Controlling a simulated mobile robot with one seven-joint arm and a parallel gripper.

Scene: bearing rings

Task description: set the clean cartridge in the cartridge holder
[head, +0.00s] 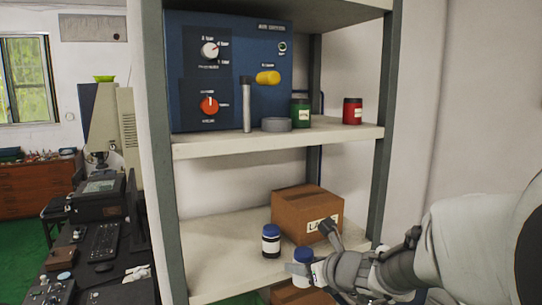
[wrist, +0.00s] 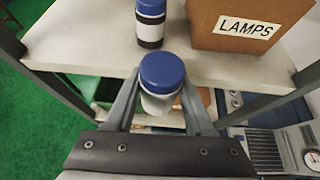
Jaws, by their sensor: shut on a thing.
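A white cartridge with a blue cap (head: 303,255) is held in my gripper (head: 312,250), in front of the lower shelf. In the wrist view the cartridge (wrist: 161,102) stands between the two fingers (wrist: 160,88), which are shut on it; its lower part is partly hidden. A second blue-capped cartridge with a dark body and a white band (head: 271,242) stands upright on the lower shelf; it also shows in the wrist view (wrist: 150,24). A low grey round piece (head: 276,125) on the upper shelf may be the cartridge holder; I cannot tell for sure.
A cardboard box marked LAMPS (head: 300,214) stands on the lower shelf (head: 215,250), behind my gripper. On the upper shelf (head: 215,146) are a blue control unit (head: 190,80), a grey upright cylinder (head: 247,108), a green jar (head: 300,112) and a red jar (head: 352,111).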

